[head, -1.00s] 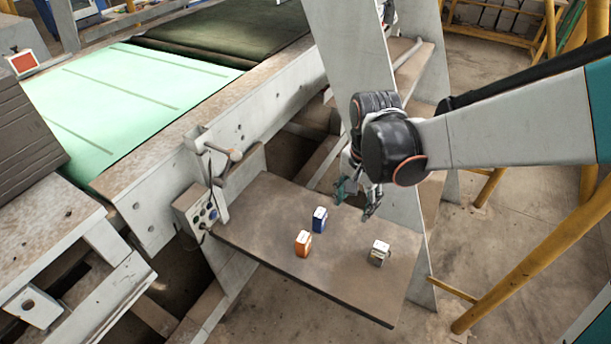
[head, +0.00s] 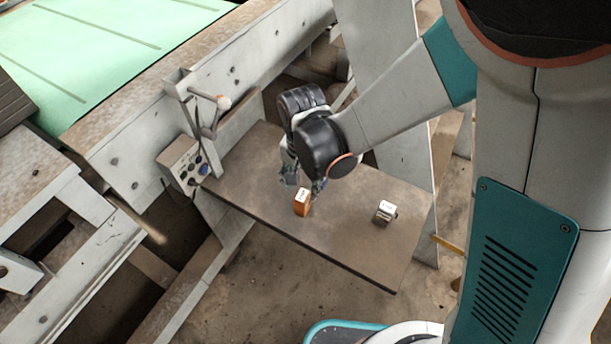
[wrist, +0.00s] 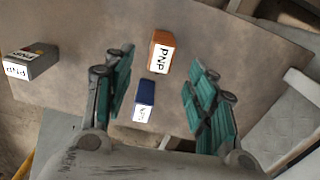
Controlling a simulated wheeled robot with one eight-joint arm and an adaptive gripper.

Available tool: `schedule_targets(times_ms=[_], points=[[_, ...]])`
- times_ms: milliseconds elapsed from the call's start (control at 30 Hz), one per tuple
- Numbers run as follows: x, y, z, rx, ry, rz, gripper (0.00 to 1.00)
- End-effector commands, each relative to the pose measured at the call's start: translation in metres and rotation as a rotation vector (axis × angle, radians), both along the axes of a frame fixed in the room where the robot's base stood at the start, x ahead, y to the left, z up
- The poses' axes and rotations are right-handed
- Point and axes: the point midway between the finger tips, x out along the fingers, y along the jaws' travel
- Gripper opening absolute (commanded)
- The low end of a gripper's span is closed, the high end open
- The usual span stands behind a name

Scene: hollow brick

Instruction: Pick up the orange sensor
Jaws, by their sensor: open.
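The orange sensor (head: 301,203) is a small upright box with a white top label, on the brown table. In the wrist view the orange sensor (wrist: 162,54) shows a white label reading PNP, just ahead of the fingertips and between their lines. My gripper (head: 305,185) is open and empty, pointing down just behind the orange sensor in the head view. In the wrist view my gripper (wrist: 160,85) has its teal-padded fingers wide apart.
A grey sensor (head: 385,212) stands on the table to the right, and at the left edge in the wrist view (wrist: 31,62). A control box (head: 183,165) with buttons stands at the table's left. The brown table (head: 340,243) is clear in front.

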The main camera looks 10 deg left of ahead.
Motion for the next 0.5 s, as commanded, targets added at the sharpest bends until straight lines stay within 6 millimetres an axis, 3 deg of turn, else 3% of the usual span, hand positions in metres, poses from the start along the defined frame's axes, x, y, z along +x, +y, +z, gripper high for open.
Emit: schedule_targets(times_ms=[100, 500], points=[[0.000, 0.000, -0.022, 0.000, 0.000, -0.001, 0.52], [0.002, 0.001, -0.051, 0.000, 0.000, -0.002, 0.52]])
